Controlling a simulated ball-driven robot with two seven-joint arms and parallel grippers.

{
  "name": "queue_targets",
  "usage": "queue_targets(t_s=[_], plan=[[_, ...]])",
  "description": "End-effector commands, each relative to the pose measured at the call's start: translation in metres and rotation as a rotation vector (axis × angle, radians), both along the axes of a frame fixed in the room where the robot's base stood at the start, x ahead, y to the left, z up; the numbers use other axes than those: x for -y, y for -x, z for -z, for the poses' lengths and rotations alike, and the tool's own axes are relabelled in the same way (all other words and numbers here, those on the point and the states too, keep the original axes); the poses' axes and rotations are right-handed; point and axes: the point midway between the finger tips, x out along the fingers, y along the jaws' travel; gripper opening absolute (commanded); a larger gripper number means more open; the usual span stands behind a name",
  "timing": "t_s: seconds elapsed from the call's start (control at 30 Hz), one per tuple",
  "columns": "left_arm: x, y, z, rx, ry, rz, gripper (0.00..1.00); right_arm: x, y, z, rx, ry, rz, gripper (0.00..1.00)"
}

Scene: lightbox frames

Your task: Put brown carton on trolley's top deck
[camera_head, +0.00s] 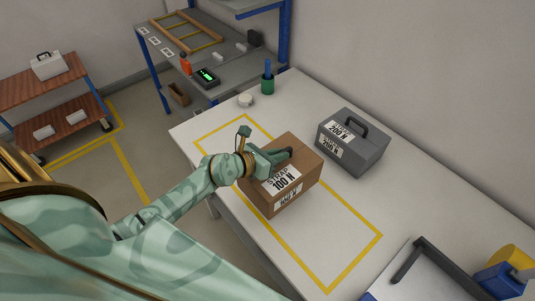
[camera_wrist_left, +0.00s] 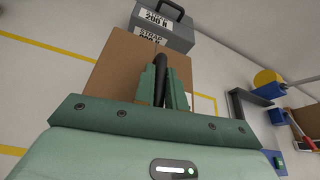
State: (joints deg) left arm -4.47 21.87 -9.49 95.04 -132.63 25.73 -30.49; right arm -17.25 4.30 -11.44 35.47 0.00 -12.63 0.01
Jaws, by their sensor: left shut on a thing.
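The brown carton (camera_head: 297,178) carries white labels reading 100 N and is within the yellow outline on the white table. My left gripper (camera_head: 288,154) is shut on the dark handle on the carton's top. In the left wrist view the gripper (camera_wrist_left: 160,85) closes around that handle, with the carton (camera_wrist_left: 115,62) beneath. I cannot tell whether the carton touches the table. The trolley (camera_head: 38,82) stands at the far left, with red-brown decks and blue posts. A white case (camera_head: 48,65) sits on its top deck, towards the back. My right gripper is out of view.
A grey case (camera_head: 352,145) labelled 200 N stands right of the carton; it also shows in the left wrist view (camera_wrist_left: 178,30). A green cup (camera_head: 267,84) and a white round item (camera_head: 245,100) are at the table's far end. A grey workbench (camera_head: 215,65) stands behind.

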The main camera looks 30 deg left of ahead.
Motion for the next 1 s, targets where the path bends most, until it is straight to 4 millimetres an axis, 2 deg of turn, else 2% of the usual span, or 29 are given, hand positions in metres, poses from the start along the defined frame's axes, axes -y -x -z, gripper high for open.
queue_targets(t_s=[0.1, 0.37, 0.6, 1.0], plan=[[0.002, -0.012, 0.011, 0.008, 0.0, -0.001, 0.0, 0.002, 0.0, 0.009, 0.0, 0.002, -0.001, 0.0], [0.005, -0.022, 0.023, 0.008, 0.001, -0.001, 0.0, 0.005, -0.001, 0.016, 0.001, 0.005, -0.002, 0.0], [0.005, -0.024, 0.055, 0.006, 0.0, 0.0, 0.0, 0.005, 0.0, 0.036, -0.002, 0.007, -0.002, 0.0], [0.005, -0.024, 0.057, 0.008, 0.001, -0.001, 0.0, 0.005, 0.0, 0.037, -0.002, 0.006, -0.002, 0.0]])
